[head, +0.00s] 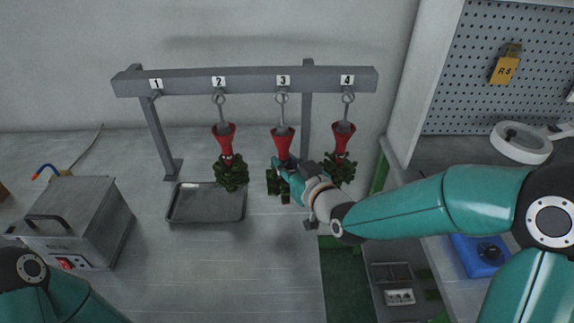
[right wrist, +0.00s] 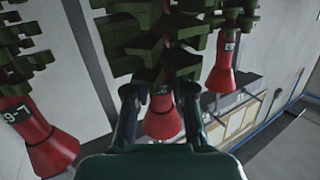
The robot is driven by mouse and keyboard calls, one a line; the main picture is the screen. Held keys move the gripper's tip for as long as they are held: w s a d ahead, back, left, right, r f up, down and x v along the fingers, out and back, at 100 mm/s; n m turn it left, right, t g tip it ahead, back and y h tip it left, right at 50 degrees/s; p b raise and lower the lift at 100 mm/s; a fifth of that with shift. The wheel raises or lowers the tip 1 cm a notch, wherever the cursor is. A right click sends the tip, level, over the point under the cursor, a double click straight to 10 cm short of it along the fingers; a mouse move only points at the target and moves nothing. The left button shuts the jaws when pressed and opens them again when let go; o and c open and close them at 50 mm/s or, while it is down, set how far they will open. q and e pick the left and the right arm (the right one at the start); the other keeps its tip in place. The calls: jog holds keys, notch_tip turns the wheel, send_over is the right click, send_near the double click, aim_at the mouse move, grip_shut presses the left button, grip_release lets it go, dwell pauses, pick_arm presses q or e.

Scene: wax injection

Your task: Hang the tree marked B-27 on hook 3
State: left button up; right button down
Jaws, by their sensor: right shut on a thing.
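The tree in my right gripper has a red cup (head: 283,143) and dark green branches (head: 277,184) below it. It hangs upright under label 3 (head: 283,81), its ring (head: 282,98) at hook 3; I cannot tell whether the ring bears on the hook. My right gripper (head: 283,167) is shut on this tree just below its cup. In the right wrist view the fingers (right wrist: 160,95) close around it between branches and red cup (right wrist: 163,122). The mark B-27 is not readable on it. My left gripper is out of view.
Similar trees hang at hook 2 (head: 224,140) and hook 4 (head: 342,138), close on both sides. Hook 1 (head: 156,94) is bare. A grey tray (head: 205,218) lies below the rack (head: 245,84). A metal box machine (head: 75,220) stands left.

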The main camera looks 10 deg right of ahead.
dwell(0.4)
jog(key=c, duration=0.9)
grip_release()
jog(key=shift+a, duration=0.1)
jog(key=v, duration=0.7)
jog(key=shift+s+d, duration=0.2)
jog(key=shift+s, duration=0.1)
